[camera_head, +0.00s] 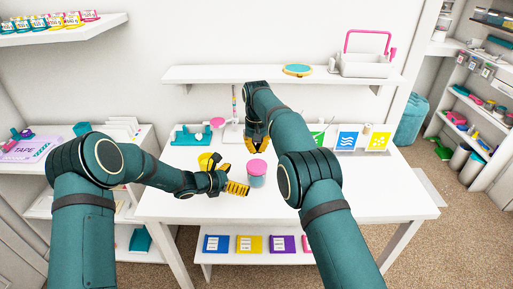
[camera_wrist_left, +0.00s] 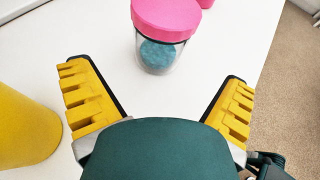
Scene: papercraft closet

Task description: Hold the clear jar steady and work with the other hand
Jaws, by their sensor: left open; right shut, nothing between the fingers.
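The clear jar (camera_head: 256,180) stands upright on the white table, with a pink lid on top. In the left wrist view the jar (camera_wrist_left: 160,52) shows something teal inside its clear wall. My left gripper (camera_head: 236,178) is open and empty to the left of the jar. In the left wrist view its spread yellow fingers (camera_wrist_left: 155,78) point toward the jar, which sits ahead between their lines, not gripped. My right gripper (camera_head: 256,142) is shut and empty over the back part of the table, behind the jar.
A yellow cylinder (camera_wrist_left: 25,120) stands beside my left gripper. A teal stand (camera_head: 192,138) is at the table's back left. Picture cards (camera_head: 347,140) line the back right. A shelf (camera_head: 225,75) overhangs the table's back. The table's front right (camera_head: 385,195) is clear.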

